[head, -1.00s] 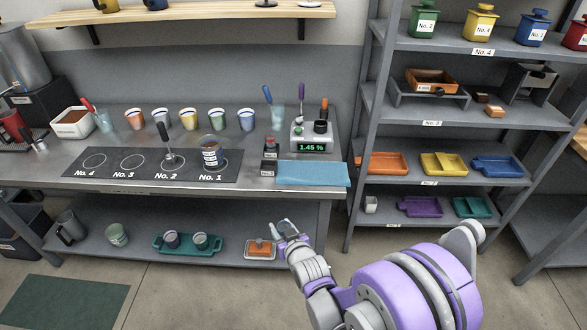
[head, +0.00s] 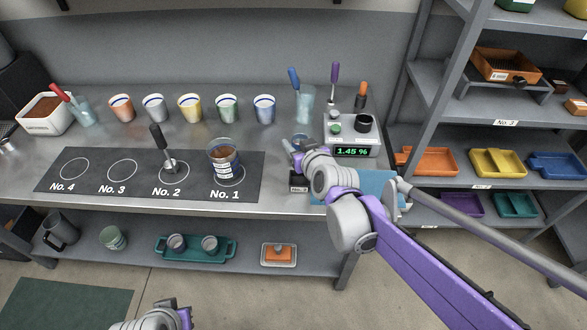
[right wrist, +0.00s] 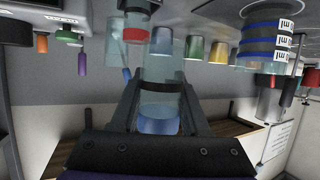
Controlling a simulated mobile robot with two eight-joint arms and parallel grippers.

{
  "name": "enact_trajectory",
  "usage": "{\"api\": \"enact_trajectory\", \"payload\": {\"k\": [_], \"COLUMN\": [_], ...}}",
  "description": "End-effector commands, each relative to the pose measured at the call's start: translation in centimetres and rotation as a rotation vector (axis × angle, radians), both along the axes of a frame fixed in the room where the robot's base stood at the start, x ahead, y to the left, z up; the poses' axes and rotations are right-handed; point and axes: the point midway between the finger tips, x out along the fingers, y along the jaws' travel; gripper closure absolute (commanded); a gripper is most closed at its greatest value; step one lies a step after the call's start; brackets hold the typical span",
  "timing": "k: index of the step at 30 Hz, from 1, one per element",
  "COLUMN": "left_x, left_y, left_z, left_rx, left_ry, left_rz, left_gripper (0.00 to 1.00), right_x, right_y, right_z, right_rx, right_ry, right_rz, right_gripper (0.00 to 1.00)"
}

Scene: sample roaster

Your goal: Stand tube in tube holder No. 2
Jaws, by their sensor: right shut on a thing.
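My right gripper (head: 291,150) is over the bench in the head view, left of the scale. In the right wrist view it (right wrist: 160,92) is shut on a clear tube (right wrist: 160,70) with a black band and a blue end. The picture there is upside down, so the blue end is up. In the head view the blue end (head: 300,139) shows beside the fingers; the rest is hidden. A small dark block with a white label (head: 298,183) stands below my gripper; its writing is unreadable, so I cannot tell which holder it is. My left gripper (head: 184,317) is at the bottom edge, its fingers unclear.
A black mat (head: 95,185) has circles No. 1 to No. 4; a striped cup (head: 224,160) stands on No. 1, a dark-handled tool (head: 160,145) on No. 2. Several coloured cups line the back. A blue cloth (head: 378,185) lies right.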

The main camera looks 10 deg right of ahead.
Motion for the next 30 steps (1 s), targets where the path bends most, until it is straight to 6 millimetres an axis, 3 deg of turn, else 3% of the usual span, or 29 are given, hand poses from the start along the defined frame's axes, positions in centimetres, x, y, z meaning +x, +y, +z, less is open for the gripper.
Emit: {"api": "enact_trajectory", "payload": {"k": [6, 13, 18, 30], "left_x": [-0.1, 0.0, 0.0, -0.1], "left_y": [0.0, 0.0, 0.0, 0.0], "left_z": [-1.4, -1.8, -2.7, -3.0], "left_rx": [0.0, 0.0, 0.0, 0.0], "left_ry": [0.005, 0.006, 0.009, 0.01], "left_rz": [0.0, 0.0, 0.0, 0.0], "left_gripper": [1.0, 1.0, 1.0, 1.0], "right_x": [0.0, 0.0, 0.0, 0.0], "right_y": [0.0, 0.0, 0.0, 0.0], "right_z": [-4.3, -6.1, -8.6, -9.3], "right_rx": [0.0, -0.001, 0.0, 0.0], "right_ry": [0.001, 0.001, 0.001, 0.0], "right_rz": [0.0, 0.0, 0.0, 0.0], "right_gripper": [1.0, 1.0, 1.0, 1.0]}}
